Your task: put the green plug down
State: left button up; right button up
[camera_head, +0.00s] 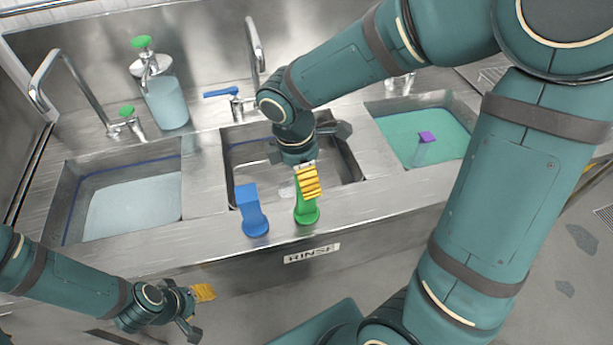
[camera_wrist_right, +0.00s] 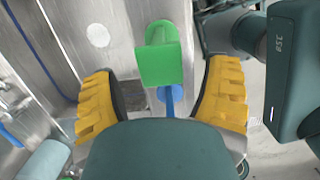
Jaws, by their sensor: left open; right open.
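The green plug (camera_head: 306,214) stands upright on the front ledge of the sink, just right of the blue plug (camera_head: 252,212). My right gripper (camera_head: 309,182) is over the green plug and hides part of it. In the right wrist view the green plug (camera_wrist_right: 158,58) lies between the two yellow fingers, with gaps on both sides, so the right gripper (camera_wrist_right: 162,88) is open around it. The blue plug (camera_wrist_right: 170,98) shows partly behind it. My left gripper (camera_head: 203,292) is low at the left, in front of the sink, open and away from both plugs.
A purple plug (camera_head: 427,137) stands in the right basin (camera_head: 397,107), which holds green water. The left basin (camera_head: 70,200) holds pale water. A soap bottle (camera_head: 166,101) and taps stand behind. The ledge left of the blue plug is clear.

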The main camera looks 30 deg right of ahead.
pick_arm(q)
jog(key=shift+w+r+p, duration=0.15)
jog(key=shift+r+p, duration=0.25)
jog(key=shift+r, duration=0.1)
jog(key=shift+w+r+p, duration=0.15)
jog(key=shift+r+p, duration=0.25)
jog(key=shift+r, duration=0.1)
pick_arm(e)
notch_tip(320, 180, up, 9)
jog(key=a, duration=0.1)
jog(key=shift+w+a+r, duration=0.15)
jog(key=shift+a+r, duration=0.05)
pick_arm(q)
jog(key=shift+s, duration=0.15)
pick_arm(e)
jog(key=shift+f, duration=0.1)
